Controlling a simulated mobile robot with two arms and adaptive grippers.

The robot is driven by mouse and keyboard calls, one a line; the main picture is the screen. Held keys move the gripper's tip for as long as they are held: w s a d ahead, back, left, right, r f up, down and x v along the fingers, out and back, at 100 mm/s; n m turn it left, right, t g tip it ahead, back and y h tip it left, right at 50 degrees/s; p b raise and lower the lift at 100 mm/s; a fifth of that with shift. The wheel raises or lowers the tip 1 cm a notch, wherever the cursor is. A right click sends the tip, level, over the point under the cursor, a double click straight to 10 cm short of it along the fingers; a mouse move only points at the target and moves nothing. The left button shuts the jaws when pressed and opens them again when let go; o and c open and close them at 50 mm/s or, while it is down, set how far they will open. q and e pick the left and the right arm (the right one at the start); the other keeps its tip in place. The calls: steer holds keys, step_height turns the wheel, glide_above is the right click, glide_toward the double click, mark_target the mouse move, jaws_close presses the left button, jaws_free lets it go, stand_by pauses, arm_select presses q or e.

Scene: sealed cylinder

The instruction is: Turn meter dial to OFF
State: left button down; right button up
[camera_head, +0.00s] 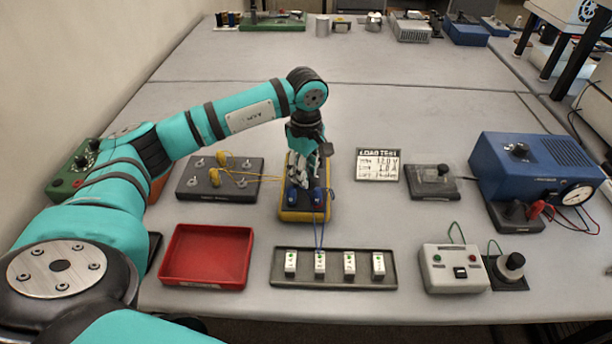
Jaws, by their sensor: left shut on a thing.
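The meter (303,214) is a yellow-edged box lying on the grey table at the centre of the view. Two blue plugs with blue leads sit at its near end. My left gripper (309,180) points down onto the meter and is shut at its upper face. The dial is hidden under the fingers, so its setting cannot be read. My right gripper is not in view.
A red tray (207,256) and a dark rack of small white modules (333,267) lie in front. A dark terminal board (219,179) is left of the meter. A load test card (378,164) and a blue power supply (538,165) are to the right. Free table lies behind.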

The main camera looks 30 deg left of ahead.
arm_select(q)
steer(key=n+b, duration=0.1)
steer(key=n, duration=0.2)
steer(key=shift+n, duration=0.5)
steer(key=c, duration=1)
jaws_free()
steer(key=shift+r, duration=0.1)
step_height(320, 180, up, 12)
steer(key=shift+f, duration=0.1)
